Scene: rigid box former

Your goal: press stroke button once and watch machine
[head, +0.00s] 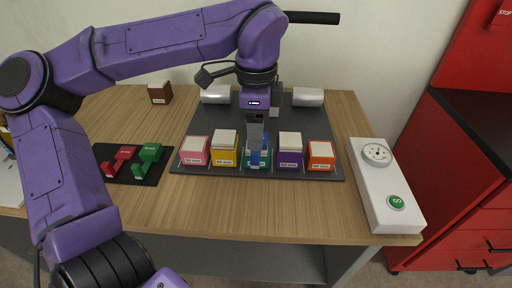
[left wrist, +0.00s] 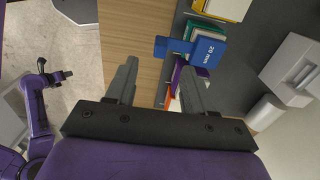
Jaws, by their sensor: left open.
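A white panel (head: 385,190) lies at the right end of the table, with a round dial gauge (head: 376,154) and a green GO button (head: 396,202). The dark machine plate (head: 210,138) carries a row of coloured blocks and two pale cylinders behind. My left gripper (head: 256,149) points down over the row at the teal block (head: 265,160), well left of the button. In the left wrist view its jaws (left wrist: 158,82) are open, close to a blue 20 mm piece (left wrist: 208,51); contact is unclear. A purple arm of mine shows there at the left; its gripper is too small to read.
Red (head: 120,159) and green (head: 149,157) pieces lie on a black mat at the left. A brown block (head: 160,92) stands at the back left. A red cabinet (head: 455,200) stands beyond the right edge. Bare wood lies in front of the plate.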

